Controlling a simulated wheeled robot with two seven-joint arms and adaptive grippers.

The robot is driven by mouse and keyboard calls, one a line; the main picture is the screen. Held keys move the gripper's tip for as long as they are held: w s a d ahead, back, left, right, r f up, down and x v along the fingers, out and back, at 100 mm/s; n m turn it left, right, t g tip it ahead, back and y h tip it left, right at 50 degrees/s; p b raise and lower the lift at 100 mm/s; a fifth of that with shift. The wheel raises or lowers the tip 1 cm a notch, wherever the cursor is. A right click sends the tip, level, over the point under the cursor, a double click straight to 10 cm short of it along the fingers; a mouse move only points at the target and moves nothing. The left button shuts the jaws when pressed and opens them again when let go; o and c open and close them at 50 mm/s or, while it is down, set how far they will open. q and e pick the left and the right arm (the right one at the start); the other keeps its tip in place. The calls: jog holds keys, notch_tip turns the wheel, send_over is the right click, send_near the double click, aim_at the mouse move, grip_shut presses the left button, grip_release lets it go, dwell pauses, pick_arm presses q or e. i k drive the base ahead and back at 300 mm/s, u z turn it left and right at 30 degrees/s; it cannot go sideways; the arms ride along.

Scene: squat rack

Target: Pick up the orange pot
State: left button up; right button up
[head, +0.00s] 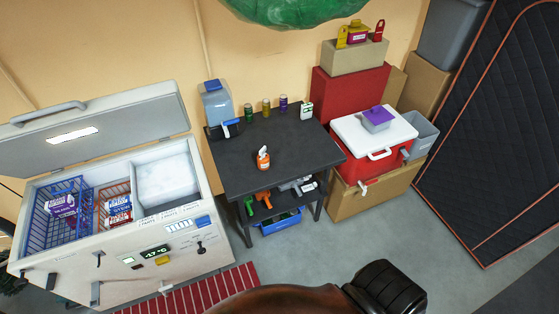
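A small orange container (263,158) with some white on it stands upright on the dark table (285,137). It is the only orange thing on the tabletop, near its front middle; it is too small to tell whether it is a pot. Neither of my grippers shows in the head view, and nothing touches the container.
Several small cans (266,107) stand along the table's back edge, with a water dispenser (217,102) at left. An open chest freezer (120,238) is left of the table; a red cooler (352,152) is right. Brown (290,300) and black (388,290) rounded shapes fill the bottom.

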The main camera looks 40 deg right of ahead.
aim_at(264, 165)
jog(key=z, duration=0.3)
jog(key=k, duration=0.4)
jog(key=z, duration=0.75)
jog(key=i, duration=0.8)
